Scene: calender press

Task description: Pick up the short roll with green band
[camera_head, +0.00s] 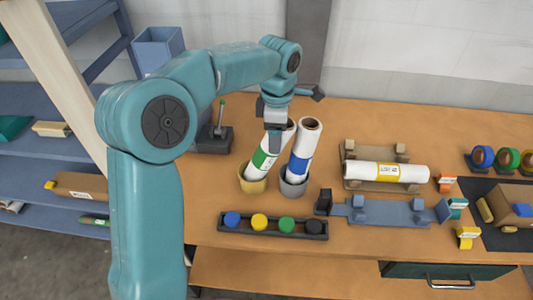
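A white roll with a green band (262,160) leans to the right in a yellow cup (252,185) on the workbench. My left gripper (275,148) points down at the upper part of this roll and covers some of it. A grey finger overlaps the roll in the picture; whether the fingers touch it or have closed on it cannot be told. A white roll with a blue band (300,160) stands tilted in a grey cup (293,187) close on the right. My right gripper is not in view.
A yellow-banded roll (375,171) lies on a wooden cradle. A blue fixture (385,212) is in front of it. A tray (272,228) with coloured caps lies at the front edge. A dark lever device (213,138) stands left. Blue shelves (35,155) are at left.

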